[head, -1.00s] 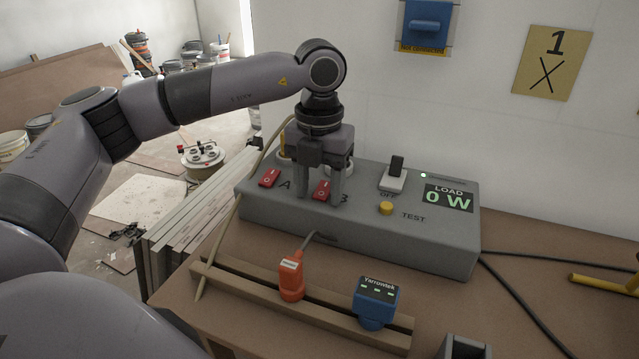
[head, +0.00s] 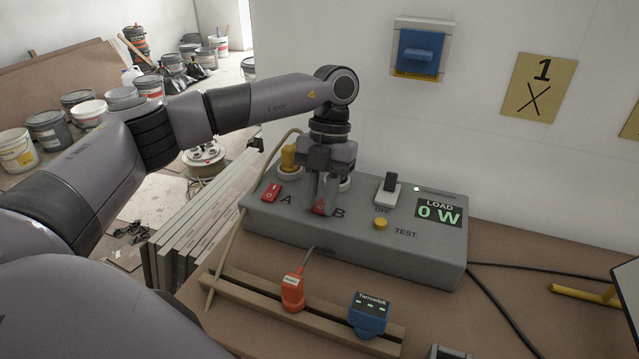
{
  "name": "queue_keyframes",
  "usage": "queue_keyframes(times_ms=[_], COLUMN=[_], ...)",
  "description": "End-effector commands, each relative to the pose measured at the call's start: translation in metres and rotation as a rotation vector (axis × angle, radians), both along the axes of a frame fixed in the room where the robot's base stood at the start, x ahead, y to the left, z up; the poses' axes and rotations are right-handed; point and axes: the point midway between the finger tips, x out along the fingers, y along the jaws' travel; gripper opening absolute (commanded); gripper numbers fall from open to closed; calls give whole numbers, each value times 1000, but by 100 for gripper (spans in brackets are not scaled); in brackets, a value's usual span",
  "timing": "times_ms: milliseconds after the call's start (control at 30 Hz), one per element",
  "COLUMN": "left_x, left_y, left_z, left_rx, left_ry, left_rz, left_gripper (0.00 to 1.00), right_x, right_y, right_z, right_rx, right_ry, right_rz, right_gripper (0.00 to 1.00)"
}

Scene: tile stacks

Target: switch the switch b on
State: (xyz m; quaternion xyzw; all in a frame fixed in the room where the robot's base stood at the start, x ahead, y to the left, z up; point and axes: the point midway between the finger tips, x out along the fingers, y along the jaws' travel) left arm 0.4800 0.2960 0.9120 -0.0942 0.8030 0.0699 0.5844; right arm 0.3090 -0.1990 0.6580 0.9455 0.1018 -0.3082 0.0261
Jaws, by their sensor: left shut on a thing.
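The grey switch box (head: 355,250) sits on the bench. Switch b (head: 320,208) is a red rocker beside the letter B, mostly covered by my fingers. My left gripper (head: 319,210) comes down from above with its two fingers shut on switch b, one on each side. Which way the rocker is tilted cannot be told. The box's display (head: 438,213) reads LOAD 0 W. My right gripper is not in view.
Red switch A (head: 271,192) is left of my fingers; a black toggle marked OFF (head: 388,189) and a yellow TEST button (head: 380,223) are right. Orange (head: 293,291) and blue (head: 369,315) plugs stand in a wooden rack in front. A yellow plug (head: 289,158) stands behind.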

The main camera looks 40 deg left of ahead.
Motion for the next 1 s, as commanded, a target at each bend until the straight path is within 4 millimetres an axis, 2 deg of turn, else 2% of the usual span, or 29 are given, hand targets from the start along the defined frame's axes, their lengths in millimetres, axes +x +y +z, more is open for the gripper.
queue_keyframes(times_ms=[33,200,600,633,700,1000], left_x=[2,4,4,4,4,4], left_y=[0,1,2,1,1,1], left_z=[5,4,2,2,2,3], left_rx=[-5,-18,-22,-22,-22,-23], left_ry=[19,69,81,81,81,82], left_rz=[3,3,2,2,2,1], left_gripper=[0,0,0,37,53,53], right_x=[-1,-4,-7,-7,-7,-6], right_y=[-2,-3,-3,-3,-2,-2], right_z=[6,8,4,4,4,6], right_rx=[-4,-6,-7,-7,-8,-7], right_ry=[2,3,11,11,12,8], right_rz=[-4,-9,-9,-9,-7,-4], right_gripper=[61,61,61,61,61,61])
